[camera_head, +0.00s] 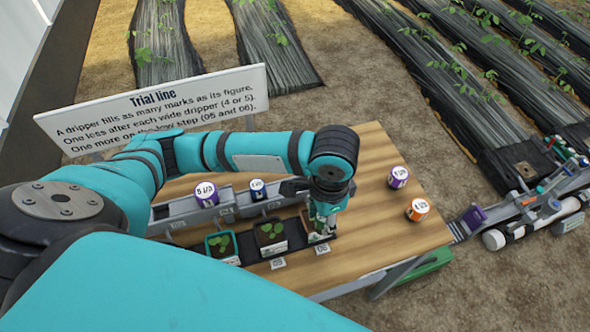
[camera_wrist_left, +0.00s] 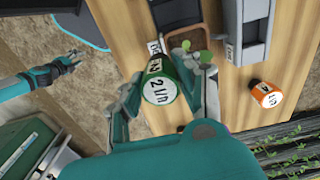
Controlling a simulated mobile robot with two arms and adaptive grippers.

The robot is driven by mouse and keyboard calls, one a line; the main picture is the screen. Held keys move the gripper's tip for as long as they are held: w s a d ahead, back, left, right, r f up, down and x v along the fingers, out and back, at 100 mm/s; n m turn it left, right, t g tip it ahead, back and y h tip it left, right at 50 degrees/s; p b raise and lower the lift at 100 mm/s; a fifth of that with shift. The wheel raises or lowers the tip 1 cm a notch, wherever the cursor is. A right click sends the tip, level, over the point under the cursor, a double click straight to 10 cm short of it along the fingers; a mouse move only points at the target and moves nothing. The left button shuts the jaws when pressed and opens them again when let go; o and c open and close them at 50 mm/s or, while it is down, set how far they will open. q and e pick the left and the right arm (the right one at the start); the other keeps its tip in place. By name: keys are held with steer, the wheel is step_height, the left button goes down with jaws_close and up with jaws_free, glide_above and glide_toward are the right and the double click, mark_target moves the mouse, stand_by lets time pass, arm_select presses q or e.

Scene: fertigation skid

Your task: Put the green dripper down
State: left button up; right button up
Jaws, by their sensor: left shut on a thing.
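My left gripper (camera_head: 325,212) points down over the pot at the right end of the row, by the 06 tag (camera_head: 322,249). In the left wrist view my left gripper (camera_wrist_left: 165,92) is shut on the green dripper (camera_wrist_left: 161,84), its "2 l/h" label facing the camera. Seedling leaves show just beyond the dripper there. In the head view the gripper mostly hides the dripper, and I cannot tell whether it touches anything below. My right gripper (camera_wrist_left: 74,59) shows small at the left of the wrist view, away from the table; its jaws are unclear.
A purple "5 l/h" dripper (camera_head: 206,194) and a blue one (camera_head: 258,189) stand along the grey rail. A sign (camera_head: 160,108) stands behind.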

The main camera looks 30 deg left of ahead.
arm_select(q)
steer(key=w+a, duration=0.2)
steer(key=w+a+p, duration=0.1)
steer(key=w+a, duration=0.1)
steer(key=w, duration=0.1)
steer(key=shift+a+f, duration=0.2)
steer(key=shift+a, duration=0.1)
steer(key=w+a, duration=0.3)
steer(key=w+a+p, duration=0.1)
steer(key=a, duration=0.1)
steer(key=shift+w+a+f, duration=0.2)
steer(key=shift+w+f, duration=0.1)
steer(key=shift+f, duration=0.1)
steer(key=shift+w+a, duration=0.2)
step_height(320, 180, down, 3)
steer(key=shift+r+p, duration=0.1)
steer(key=shift+p, duration=0.4)
steer(key=shift+f, duration=0.45)
arm_select(e)
steer(key=d+r, duration=0.2)
steer(key=r, duration=0.1)
steer(key=shift+w+d+r, duration=0.1)
steer(key=shift+w+d, duration=0.05)
steer(key=shift+d, duration=0.05)
arm_select(q)
steer(key=shift+f, duration=0.1)
steer(key=o, duration=1)
steer(key=shift+c, duration=0.2)
